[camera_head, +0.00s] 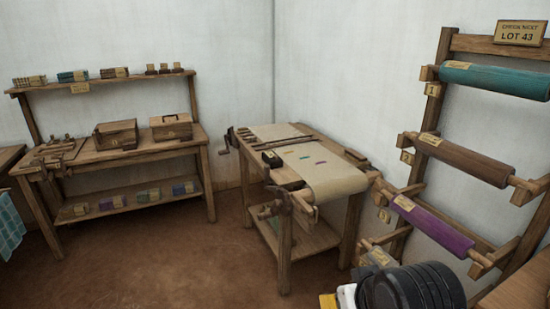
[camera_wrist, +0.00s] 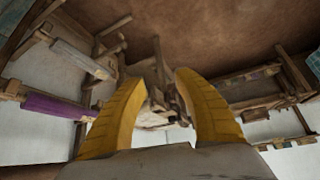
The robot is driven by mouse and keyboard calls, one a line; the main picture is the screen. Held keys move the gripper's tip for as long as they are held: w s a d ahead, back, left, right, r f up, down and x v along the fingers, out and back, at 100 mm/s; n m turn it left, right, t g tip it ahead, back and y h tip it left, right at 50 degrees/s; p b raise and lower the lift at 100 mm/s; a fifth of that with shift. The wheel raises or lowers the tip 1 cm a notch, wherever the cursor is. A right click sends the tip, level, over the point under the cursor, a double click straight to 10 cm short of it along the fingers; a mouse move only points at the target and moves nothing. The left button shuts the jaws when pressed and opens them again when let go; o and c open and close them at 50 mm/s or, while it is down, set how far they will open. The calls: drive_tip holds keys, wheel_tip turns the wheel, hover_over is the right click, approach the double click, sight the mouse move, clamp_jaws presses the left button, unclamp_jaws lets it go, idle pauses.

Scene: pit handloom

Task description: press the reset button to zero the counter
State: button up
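I cannot make out a counter or a reset button for certain in either view. The loom-like table (camera_head: 345,185) stands in the middle of the head view, with pale cloth (camera_head: 335,178) over its top and front roller. Small dark fittings sit along its left edge, too small to identify. My gripper (camera_wrist: 156,78) shows two yellow fingers, apart with nothing between them. In the wrist view the scene is upside down, and wooden frame parts lie beyond the fingertips. In the head view my black and white arm is at the bottom, right of centre.
A rack (camera_head: 448,50) on the right holds teal, brown and purple rolls. A bench (camera_head: 150,148) on the left bears wooden boxes, with a shelf (camera_head: 100,84) of small bundles above. Brown floor (camera_head: 180,260) is clear between bench and loom table.

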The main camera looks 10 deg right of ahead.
clamp_jaws()
idle(1.0)
